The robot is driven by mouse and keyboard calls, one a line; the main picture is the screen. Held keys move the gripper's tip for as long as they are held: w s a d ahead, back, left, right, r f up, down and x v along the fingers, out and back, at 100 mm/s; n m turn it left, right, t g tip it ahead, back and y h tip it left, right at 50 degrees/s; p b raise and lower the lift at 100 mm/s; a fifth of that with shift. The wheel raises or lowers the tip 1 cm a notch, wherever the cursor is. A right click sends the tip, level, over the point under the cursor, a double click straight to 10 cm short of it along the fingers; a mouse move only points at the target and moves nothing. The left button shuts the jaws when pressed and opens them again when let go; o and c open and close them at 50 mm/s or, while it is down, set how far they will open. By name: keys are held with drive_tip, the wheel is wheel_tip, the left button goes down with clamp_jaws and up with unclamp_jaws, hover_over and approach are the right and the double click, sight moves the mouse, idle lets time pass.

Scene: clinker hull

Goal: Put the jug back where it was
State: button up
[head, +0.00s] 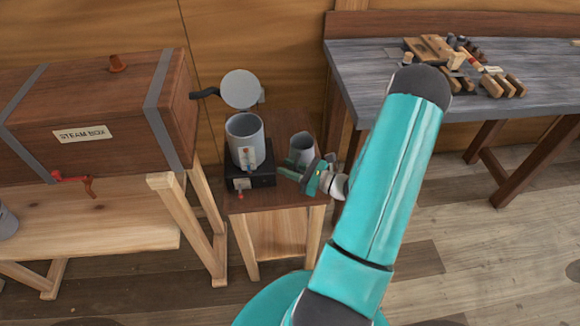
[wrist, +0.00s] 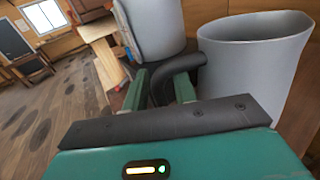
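The grey jug (head: 302,149) is at the right side of the small wooden stand (head: 285,196) in the head view. It looks upright; whether its base touches the stand is hidden. In the wrist view the jug (wrist: 255,70) fills the right side, its open mouth facing up and its interior mostly out of sight. Its dark curved handle (wrist: 190,68) runs between the two green fingers. My gripper (head: 294,177) is at the jug's front, low over the stand. In the wrist view the fingers (wrist: 161,88) appear closed on the handle.
A grey pot (head: 244,128) with a gauge stands on a black burner, close left of the jug, its round lid (head: 240,88) raised. The steam box (head: 85,115) is on the left. A workbench (head: 375,75) with wooden tools is on the right. Open floor lies in front.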

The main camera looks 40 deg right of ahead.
drive_tip(key=shift+o, duration=0.2)
drive_tip(key=shift+s+d+r, duration=0.1)
drive_tip(key=shift+r, duration=0.05)
drive_tip(key=v, duration=1.1)
drive_tip(key=shift+s+d, duration=0.1)
drive_tip(key=shift+s, duration=0.25)
drive_tip(key=w+a+r+n+g+y, duration=0.2)
drive_tip(key=a+r+n+g, duration=0.45)
drive_tip(key=a+n, duration=0.2)
drive_tip(key=w+a+r+n+g+y, duration=0.1)
drive_tip(key=w+a+r+n+g, duration=0.2)
drive_tip(key=a+r+n+g, duration=0.55)
drive_tip(key=s+a+r+n+t+h, duration=0.2)
drive_tip(key=a+r+n+h, duration=0.3)
drive_tip(key=a+r+n, duration=0.1)
drive_tip(key=s+a+r+n+t+h, duration=0.2)
drive_tip(key=s+a+r+n+h, duration=0.1)
drive_tip(key=a+r+n+h, duration=0.2)
drive_tip(key=shift+s+a+r+n, duration=0.35)
drive_tip(key=shift+a+r+n, duration=0.8)
drive_tip(key=shift+n, duration=0.65)
drive_tip(key=shift+d, duration=0.1)
